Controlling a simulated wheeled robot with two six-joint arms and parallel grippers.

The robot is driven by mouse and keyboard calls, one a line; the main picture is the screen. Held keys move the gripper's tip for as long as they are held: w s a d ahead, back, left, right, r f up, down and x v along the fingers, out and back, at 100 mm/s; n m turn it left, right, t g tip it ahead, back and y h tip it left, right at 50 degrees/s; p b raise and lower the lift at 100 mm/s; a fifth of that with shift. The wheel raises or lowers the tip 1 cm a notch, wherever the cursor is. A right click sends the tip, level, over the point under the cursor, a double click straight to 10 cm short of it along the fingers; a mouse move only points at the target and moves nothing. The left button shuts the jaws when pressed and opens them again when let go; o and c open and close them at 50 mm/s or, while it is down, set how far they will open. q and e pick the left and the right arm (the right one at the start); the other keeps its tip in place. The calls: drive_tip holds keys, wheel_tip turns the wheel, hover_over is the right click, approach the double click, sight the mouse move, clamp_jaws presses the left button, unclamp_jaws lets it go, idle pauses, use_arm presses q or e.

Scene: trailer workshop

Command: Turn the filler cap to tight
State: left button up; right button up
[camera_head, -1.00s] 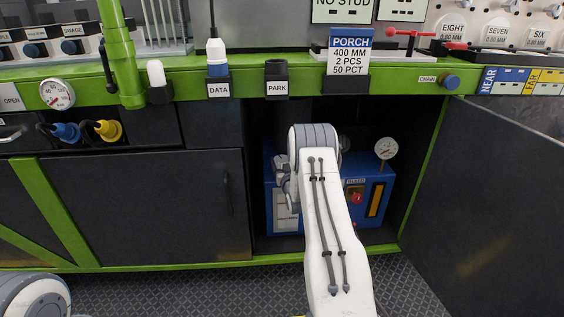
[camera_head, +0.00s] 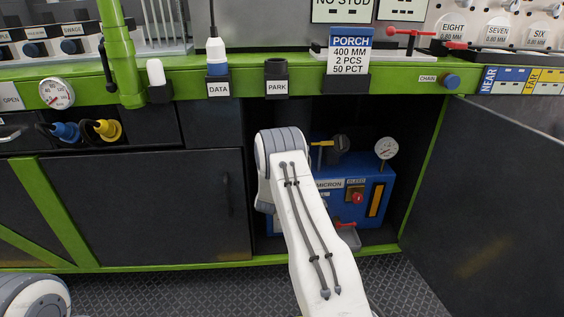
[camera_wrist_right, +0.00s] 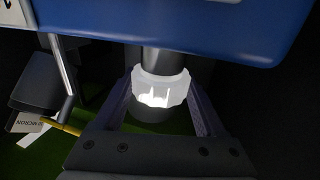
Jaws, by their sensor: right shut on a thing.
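The blue unit (camera_head: 375,176) stands inside the open cabinet under the bench. My right arm reaches into the cabinet and hides the unit's left part; its gripper is hidden in the head view. In the right wrist view my right gripper (camera_wrist_right: 163,100) is shut on a white notched ring (camera_wrist_right: 160,88), one finger on each side. The ring sits around a dark cylinder (camera_wrist_right: 158,56) below a blue surface (camera_wrist_right: 200,28). It looks like the filler cap, but I cannot read any tightness mark. My left gripper is out of view.
The unit carries a gauge (camera_head: 386,149), a yellow handle (camera_head: 322,144), a dark round part (camera_head: 341,143), a red knob (camera_head: 356,197) and a red lever (camera_head: 344,225). The open cabinet door (camera_head: 480,200) stands at the right. A green bench edge (camera_head: 300,82) runs above.

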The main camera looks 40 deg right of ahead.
drive_tip(key=o, duration=1.3)
drive_tip(key=p+v, duration=0.3)
drive_tip(key=v, duration=0.7)
drive_tip(key=shift+s+a, duration=0.2)
